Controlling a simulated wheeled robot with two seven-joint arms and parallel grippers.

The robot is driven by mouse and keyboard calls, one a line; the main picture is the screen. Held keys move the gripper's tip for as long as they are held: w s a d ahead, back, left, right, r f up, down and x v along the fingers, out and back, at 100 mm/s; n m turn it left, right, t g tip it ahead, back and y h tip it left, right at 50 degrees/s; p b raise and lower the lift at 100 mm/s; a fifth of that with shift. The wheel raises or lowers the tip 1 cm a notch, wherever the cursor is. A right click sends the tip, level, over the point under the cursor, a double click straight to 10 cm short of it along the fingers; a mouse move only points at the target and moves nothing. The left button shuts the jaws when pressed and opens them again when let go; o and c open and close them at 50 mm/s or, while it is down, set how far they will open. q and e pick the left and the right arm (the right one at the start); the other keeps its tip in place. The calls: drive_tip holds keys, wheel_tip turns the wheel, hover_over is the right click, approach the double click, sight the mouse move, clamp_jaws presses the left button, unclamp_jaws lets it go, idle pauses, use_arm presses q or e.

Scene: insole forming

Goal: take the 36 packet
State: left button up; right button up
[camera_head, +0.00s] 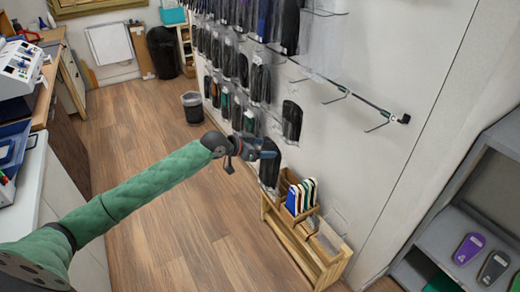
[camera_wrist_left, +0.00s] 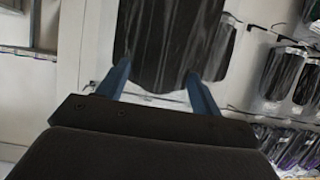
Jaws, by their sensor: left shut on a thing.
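My left gripper (camera_head: 266,154) reaches toward the wall rack and is shut on a dark packet (camera_head: 269,168). The packet hangs down from the fingers, in front of the white wall and above the wooden stand. In the left wrist view the dark, glossy packet (camera_wrist_left: 170,45) sits between my two blue fingertips (camera_wrist_left: 157,80). Its top runs out of that view. No number on it can be read. My right gripper does not show.
Rows of packets (camera_head: 262,82) hang on wall hooks, and one dark packet (camera_head: 292,120) hangs nearby. An empty hook rail (camera_head: 345,90) is to the right. A wooden stand (camera_head: 322,270) holds coloured insoles. Grey shelves (camera_head: 430,230) stand at right. The floor at left is clear.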

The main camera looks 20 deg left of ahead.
sight(275, 143)
use_arm(q)
drive_tip(key=w+d, duration=0.2)
drive_tip(key=shift+w+d, duration=0.1)
drive_tip(key=shift+w, duration=0.25)
drive_tip(key=shift+w+d+b, duration=0.3)
drive_tip(key=shift+w+d, duration=0.15)
drive_tip(key=shift+w, duration=0.15)
drive_tip(key=shift+w+d, duration=0.4)
drive_tip(key=shift+w, duration=0.15)
drive_tip(key=shift+w+d, duration=0.1)
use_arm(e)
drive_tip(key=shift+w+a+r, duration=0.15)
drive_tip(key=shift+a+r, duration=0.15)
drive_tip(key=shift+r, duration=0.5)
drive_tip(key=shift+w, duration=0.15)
